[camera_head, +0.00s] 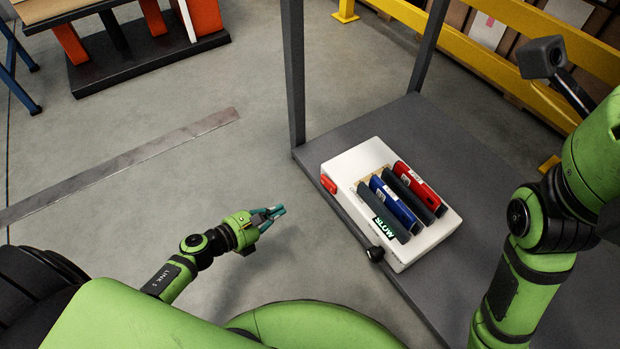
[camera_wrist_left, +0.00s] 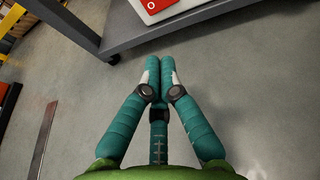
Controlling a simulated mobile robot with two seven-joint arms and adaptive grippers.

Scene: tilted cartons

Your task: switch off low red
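A white box (camera_head: 348,163) lies on the grey table (camera_head: 470,160). A small red switch (camera_head: 328,184) sits on the box's left end; its on or off position is too small to tell. A red piece with a white ring (camera_wrist_left: 152,5) shows at the top edge of the left wrist view. The box holds a red slab (camera_head: 418,183), a blue slab (camera_head: 393,203) and dark slabs (camera_head: 384,216). My left gripper (camera_head: 277,211) is empty, left of the table and apart from the box. Its fingertips (camera_wrist_left: 160,64) are together. My right gripper is out of view.
A black knob (camera_head: 376,254) sticks out at the box's front. A grey post (camera_head: 293,75) rises at the table's left corner. My right arm is over the table's right side. Open floor (camera_head: 230,165) lies left of the table.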

